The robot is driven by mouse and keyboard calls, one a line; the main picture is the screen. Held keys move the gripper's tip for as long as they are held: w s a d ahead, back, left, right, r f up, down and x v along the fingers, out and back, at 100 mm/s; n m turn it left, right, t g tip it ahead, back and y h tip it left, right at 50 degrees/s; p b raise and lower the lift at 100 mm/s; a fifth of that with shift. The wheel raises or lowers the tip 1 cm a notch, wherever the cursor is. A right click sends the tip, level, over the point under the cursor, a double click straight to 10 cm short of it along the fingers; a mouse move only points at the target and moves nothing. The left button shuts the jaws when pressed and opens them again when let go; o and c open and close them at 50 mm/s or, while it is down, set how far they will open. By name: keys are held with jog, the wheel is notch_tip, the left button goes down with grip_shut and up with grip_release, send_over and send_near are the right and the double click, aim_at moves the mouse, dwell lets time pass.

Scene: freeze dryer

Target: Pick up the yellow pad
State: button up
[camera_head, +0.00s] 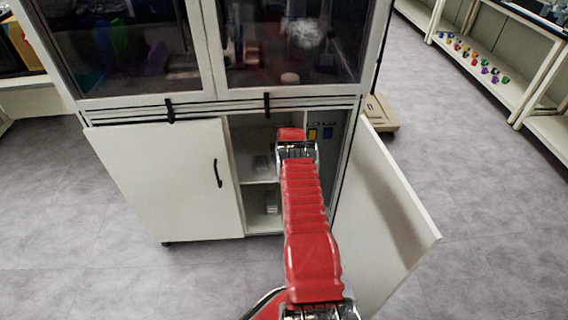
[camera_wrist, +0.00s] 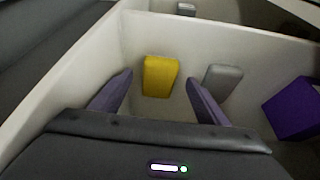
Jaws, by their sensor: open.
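The yellow pad (camera_wrist: 160,77) is a small block with rounded edges against a pale wall in the wrist view. My gripper (camera_wrist: 158,80) is open, with one purple finger on each side of the pad. Gaps show between the pad and both fingers. I cannot tell how far the fingertips reach along its depth. In the head view, my red arm reaches into the open right side of a white cabinet (camera_head: 170,180), and the gripper is hidden. A yellow patch (camera_head: 312,134) shows there on the cabinet's inner right side.
A grey block (camera_wrist: 222,80) sits close to the right finger, with a purple block (camera_wrist: 293,108) further right. The open cabinet door (camera_head: 385,220) stands to the right of my arm, and the shut left door is on the other side.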

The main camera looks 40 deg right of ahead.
jog(key=shift+x, duration=1.2)
jog(key=shift+c, duration=0.6)
jog(key=c, duration=1)
jog(key=shift+r, duration=0.1)
jog(key=shift+r, duration=1.45)
jog(key=shift+s+r, duration=0.1)
jog(key=shift+r, duration=0.15)
jog(key=s+a, duration=1.2)
jog(key=s, duration=0.1)
